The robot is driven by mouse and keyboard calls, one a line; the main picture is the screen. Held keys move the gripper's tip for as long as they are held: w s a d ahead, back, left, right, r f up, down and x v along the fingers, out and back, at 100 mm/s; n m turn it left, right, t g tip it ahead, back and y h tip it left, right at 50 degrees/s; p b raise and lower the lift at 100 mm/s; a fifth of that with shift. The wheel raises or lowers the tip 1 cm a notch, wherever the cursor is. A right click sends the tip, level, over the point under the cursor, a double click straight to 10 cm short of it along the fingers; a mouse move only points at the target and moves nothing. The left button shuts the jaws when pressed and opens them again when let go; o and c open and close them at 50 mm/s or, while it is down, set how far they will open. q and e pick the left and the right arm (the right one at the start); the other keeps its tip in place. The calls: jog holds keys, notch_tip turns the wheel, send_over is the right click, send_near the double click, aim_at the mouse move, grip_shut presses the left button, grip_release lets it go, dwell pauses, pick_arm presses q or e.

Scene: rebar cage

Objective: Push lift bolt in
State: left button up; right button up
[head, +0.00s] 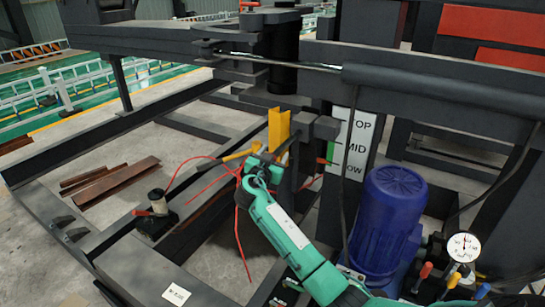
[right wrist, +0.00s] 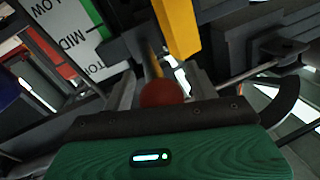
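The lift bolt shows in the right wrist view as a yellowish rod with a round red knob (right wrist: 162,94) at its near end. The knob sits close to the palm, between the two fingers of my right gripper (right wrist: 162,85). The fingers stand apart on either side of it; whether they touch it is unclear. In the head view my right gripper (head: 262,168) is beside the yellow post (head: 279,128), and it hides the knob. The yellow post also shows in the right wrist view (right wrist: 178,28). How deep the bolt sits is hidden. My left gripper is not in view.
A pressure gauge (head: 463,247) is at lower right. Thin red cables (head: 239,225) hang by the gripper. Dark frame beams surround the area; rusty bars (head: 110,178) lie at left.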

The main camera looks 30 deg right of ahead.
jog(key=shift+s+a, duration=0.1)
jog(key=shift+a, duration=0.05)
jog(key=shift+s+a, duration=0.15)
jog(key=shift+a, duration=0.05)
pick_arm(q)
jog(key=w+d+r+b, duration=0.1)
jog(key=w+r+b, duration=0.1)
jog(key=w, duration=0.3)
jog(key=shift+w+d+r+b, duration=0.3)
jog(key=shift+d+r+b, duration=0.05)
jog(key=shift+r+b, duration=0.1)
pick_arm(e)
jog(key=v, duration=1.3)
